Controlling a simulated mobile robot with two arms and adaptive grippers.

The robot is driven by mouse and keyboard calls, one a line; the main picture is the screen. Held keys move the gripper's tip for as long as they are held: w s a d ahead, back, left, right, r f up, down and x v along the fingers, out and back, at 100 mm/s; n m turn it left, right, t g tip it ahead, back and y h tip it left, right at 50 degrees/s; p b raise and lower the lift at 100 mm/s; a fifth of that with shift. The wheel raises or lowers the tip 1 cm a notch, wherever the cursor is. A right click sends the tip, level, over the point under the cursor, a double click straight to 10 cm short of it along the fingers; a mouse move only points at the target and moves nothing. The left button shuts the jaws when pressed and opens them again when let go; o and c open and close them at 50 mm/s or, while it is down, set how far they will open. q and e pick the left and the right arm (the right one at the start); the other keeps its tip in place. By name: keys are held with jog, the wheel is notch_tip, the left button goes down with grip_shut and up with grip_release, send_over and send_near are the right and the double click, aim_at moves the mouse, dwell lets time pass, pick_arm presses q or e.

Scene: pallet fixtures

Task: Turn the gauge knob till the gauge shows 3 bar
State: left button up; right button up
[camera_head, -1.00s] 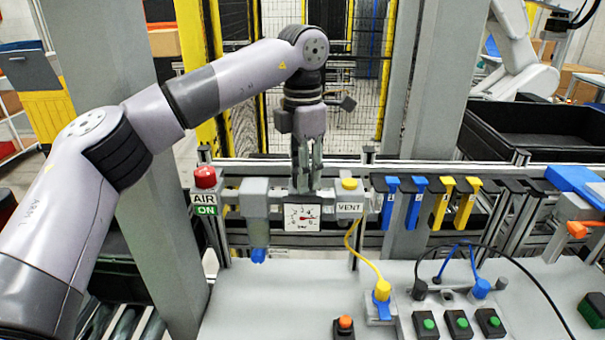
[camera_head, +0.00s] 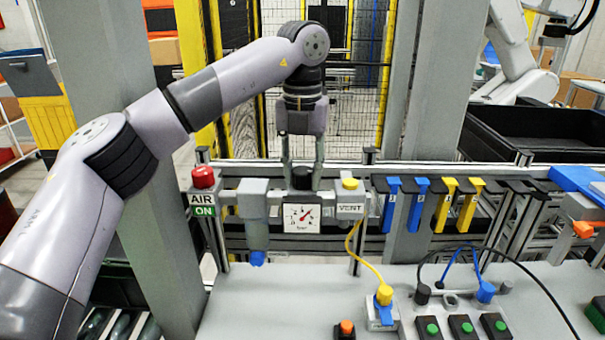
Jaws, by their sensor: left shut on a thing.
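The gauge (camera_head: 301,223) is a white square dial with "bar" under it, on the grey air fitting. Its red needle points up and to the right; the numbers are too small to read surely. The black gauge knob (camera_head: 302,179) stands upright on top of the fitting, just above the dial. My left gripper (camera_head: 303,176) reaches straight down from above, one finger on each side of the knob, shut on it. My right gripper is not in view.
A red button (camera_head: 203,177) over an "AIR ON" sign stands left of the gauge. A yellow VENT button (camera_head: 350,184) stands close on the right. Blue and yellow hooks (camera_head: 415,203) hang further right. A yellow cable (camera_head: 366,255) runs down to the bench (camera_head: 270,300).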

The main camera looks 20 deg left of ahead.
aim_at(303, 170)
pick_arm(q)
jog(key=shift+r+n, duration=0.1)
jog(key=shift+n, duration=1.1)
jog(key=o, duration=1.1)
jog(key=shift+o, duration=0.2)
notch_tip(303, 170, up, 12)
